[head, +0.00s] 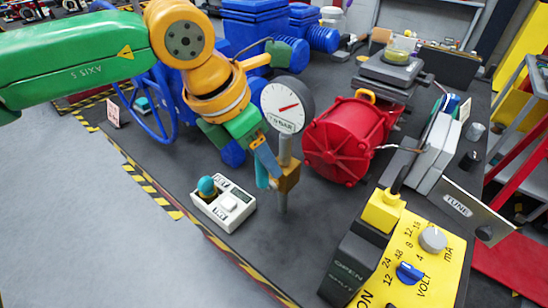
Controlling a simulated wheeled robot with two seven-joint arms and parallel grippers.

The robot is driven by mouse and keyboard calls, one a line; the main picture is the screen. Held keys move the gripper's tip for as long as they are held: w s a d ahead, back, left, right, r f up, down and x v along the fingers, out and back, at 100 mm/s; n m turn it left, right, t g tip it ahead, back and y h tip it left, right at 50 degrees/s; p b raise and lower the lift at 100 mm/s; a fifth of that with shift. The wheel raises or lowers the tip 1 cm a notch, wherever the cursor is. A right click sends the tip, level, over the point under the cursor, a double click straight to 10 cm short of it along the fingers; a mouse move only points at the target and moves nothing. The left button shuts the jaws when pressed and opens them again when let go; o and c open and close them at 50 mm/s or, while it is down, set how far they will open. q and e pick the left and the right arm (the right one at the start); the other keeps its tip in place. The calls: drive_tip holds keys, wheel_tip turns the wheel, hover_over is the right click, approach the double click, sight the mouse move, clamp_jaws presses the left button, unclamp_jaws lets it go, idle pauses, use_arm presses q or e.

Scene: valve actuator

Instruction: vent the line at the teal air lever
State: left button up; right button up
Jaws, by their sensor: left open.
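A round white pressure gauge (287,104) stands on a grey post with a brass-coloured valve block (289,178) below it. A teal lever (262,174) sits at the left side of this block and points roughly up and down. My left gripper (268,168) reaches down from the upper left. Its blue-grey fingers are open at the lever and block, and they partly hide both. I cannot tell whether a finger touches the lever. My right gripper is not in view.
A white switch box (238,212) with a teal knob (207,186) stands front left of the post. A red actuator (351,140) is close on the right. A yellow control panel (418,262) fills the lower right. Blue piping (255,22) stands behind. Bare bench lies around the post foot.

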sight(268, 187)
use_arm(q)
drive_tip(key=x, duration=0.3)
drive_tip(key=shift+f, duration=0.2)
drive_tip(key=shift+w+f, duration=0.1)
clamp_jaws()
idle(1.1)
